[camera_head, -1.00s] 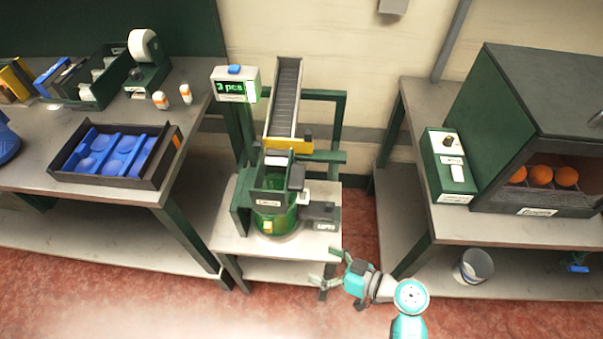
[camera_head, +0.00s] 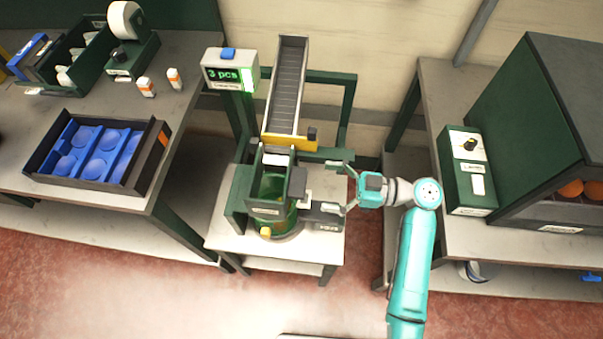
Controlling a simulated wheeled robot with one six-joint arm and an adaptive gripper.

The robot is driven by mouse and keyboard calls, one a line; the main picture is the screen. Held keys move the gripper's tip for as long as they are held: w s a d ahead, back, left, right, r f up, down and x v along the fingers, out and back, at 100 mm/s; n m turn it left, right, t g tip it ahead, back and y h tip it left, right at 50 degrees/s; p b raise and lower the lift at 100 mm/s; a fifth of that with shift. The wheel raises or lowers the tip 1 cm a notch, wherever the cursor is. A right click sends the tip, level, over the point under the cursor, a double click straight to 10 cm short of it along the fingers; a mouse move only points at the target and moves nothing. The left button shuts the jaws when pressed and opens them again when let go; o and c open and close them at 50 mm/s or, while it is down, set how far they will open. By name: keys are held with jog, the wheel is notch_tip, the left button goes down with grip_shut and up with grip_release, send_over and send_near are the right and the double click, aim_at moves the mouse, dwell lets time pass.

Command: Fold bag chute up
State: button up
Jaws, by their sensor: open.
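The bag chute (camera_head: 268,208) is a dark green open-topped frame at the lower end of the conveyor, above a green bag or cylinder (camera_head: 278,223) on the small white stand. A dark grey block with a pale tab (camera_head: 304,196) sits at its right side. My gripper (camera_head: 341,187) is open and empty, just right of this block, with its fingers pointing left toward it. One finger is higher and one lower. I cannot tell whether a finger touches the block or the tab.
The conveyor (camera_head: 287,90) with a yellow end slopes down behind the chute. A counter display (camera_head: 230,73) reads "3 pcs". A tray with blue cups (camera_head: 157,150) lies on the left table. A green control box (camera_head: 466,172) and a large cabinet (camera_head: 540,110) stand on the right bench.

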aim_at(301, 182)
jog(key=shift+w+a, duration=0.1)
jog(key=shift+a, duration=3.05)
